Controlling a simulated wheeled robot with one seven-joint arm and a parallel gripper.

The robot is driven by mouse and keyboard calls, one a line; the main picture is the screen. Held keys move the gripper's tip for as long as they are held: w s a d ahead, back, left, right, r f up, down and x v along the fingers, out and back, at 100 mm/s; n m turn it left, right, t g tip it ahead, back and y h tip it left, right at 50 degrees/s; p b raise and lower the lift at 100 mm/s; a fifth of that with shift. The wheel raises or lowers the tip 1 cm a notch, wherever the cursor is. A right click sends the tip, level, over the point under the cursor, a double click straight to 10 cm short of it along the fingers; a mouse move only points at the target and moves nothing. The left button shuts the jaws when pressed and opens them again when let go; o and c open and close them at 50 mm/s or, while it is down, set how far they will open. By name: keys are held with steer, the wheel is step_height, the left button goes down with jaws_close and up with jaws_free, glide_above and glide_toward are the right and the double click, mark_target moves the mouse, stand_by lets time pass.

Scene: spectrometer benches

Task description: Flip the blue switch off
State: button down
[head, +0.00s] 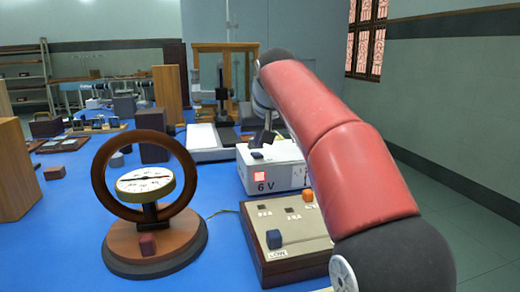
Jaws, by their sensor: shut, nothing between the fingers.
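A white box marked "6 V" (284,178) stands on the blue bench, with a lit red square on its front. A small dark blue rocker-like piece (257,155) sits on its top near the left edge. In front, a beige panel in a wooden case (300,250) bears a blue knob-like block (274,239) above a "LOW" label and an orange block (308,195). I cannot tell for certain which blue piece is the switch. My gripper (264,139) is shut and empty, just above the white box's blue piece; contact is unclear. My red arm hides part of the box and panel.
A round dial in a wooden ring (133,225) stands left of the panel on a wooden base. A white instrument (212,140) stands behind the box. Wooden blocks and more items crowd the back left. Blue bench is bare between dial and box.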

mark_target(259, 155)
steer(key=shift+s+f, duration=0.1)
steer(key=shift+f, duration=0.8)
steer(key=f+b, duration=0.1)
steer(key=b, duration=0.1)
steer(key=shift+s+f+b, duration=0.1)
steer(key=shift+b, duration=0.3)
steer(key=shift+s+d+t+b, duration=0.1)
steer(key=shift+t+b, duration=0.3)
steer(key=shift+b, duration=0.05)
steer(key=shift+r+p, duration=0.25)
steer(key=shift+p, duration=0.2)
steer(key=shift+r, duration=0.1)
steer(key=shift+r+p, duration=0.75)
steer(key=shift+p, duration=0.15)
